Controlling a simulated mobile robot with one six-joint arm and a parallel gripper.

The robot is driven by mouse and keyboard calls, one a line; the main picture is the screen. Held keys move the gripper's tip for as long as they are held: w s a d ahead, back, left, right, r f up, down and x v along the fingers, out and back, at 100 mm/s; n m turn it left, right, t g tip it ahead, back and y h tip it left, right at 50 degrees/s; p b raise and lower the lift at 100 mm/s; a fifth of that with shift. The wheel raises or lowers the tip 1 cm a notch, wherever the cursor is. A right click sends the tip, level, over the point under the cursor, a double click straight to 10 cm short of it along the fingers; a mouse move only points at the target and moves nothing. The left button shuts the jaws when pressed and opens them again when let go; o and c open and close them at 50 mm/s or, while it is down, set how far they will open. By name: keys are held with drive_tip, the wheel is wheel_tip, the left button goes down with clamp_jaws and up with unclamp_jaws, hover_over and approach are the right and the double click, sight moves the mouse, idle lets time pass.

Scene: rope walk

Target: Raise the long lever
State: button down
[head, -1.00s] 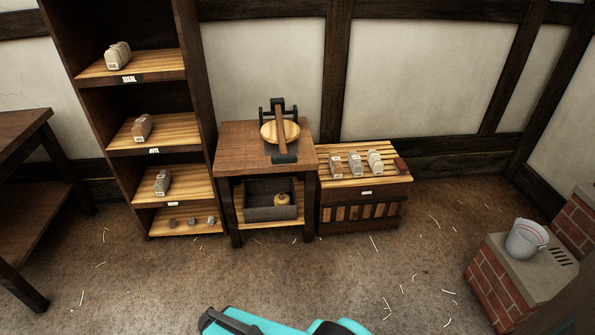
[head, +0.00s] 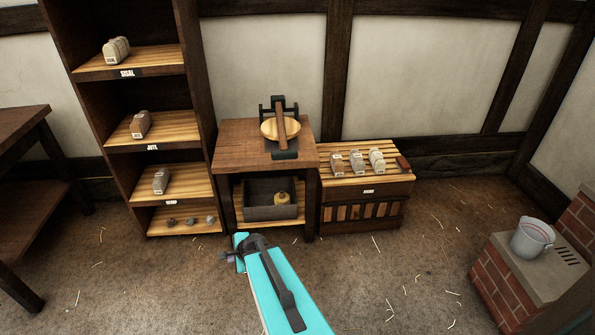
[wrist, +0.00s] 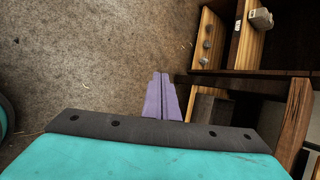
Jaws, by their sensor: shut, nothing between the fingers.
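The long lever (head: 281,128) belongs to a press-like device on the small brown table (head: 238,146). It is a wooden bar running from a dark upright frame (head: 266,106) at the back, over a round wooden disc (head: 294,126), to a dark grip (head: 285,155) at the table's front edge. The lever lies low over the disc; whether it touches is unclear. My gripper (head: 229,258) is low in front of the table, apart from the lever. In the wrist view its purple fingers (wrist: 163,97) are together and empty. The lever is not in the wrist view.
A tall shelf (head: 202,110) stands left of the table. A slatted bench (head: 330,177) with several pale blocks stands right. Under the tabletop is a grey bin (head: 262,213) with a yellowish object. A brick stand (head: 505,288) holds a pot (head: 532,238) at right. Floor between is open.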

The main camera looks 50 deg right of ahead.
drive_tip(key=s+d+r+m+t+h+b, duration=0.1)
drive_tip(key=s+d+r+m+h, duration=0.1)
drive_tip(key=d+r+m, duration=0.4)
drive_tip(key=s+d+r+m+t+h+b, duration=0.1)
drive_tip(key=d+r+m+h, duration=0.3)
drive_tip(key=d, duration=1.1)
drive_tip(key=s+d+r+m+h, duration=0.3)
drive_tip(key=d+r+m+h, duration=0.1)
drive_tip(key=d+r+m, duration=0.5)
drive_tip(key=shift+d+m+t+b, duration=0.4)
drive_tip(key=shift+d+m, duration=0.2)
drive_tip(key=shift+d, duration=0.6)
drive_tip(key=shift+w, duration=0.15)
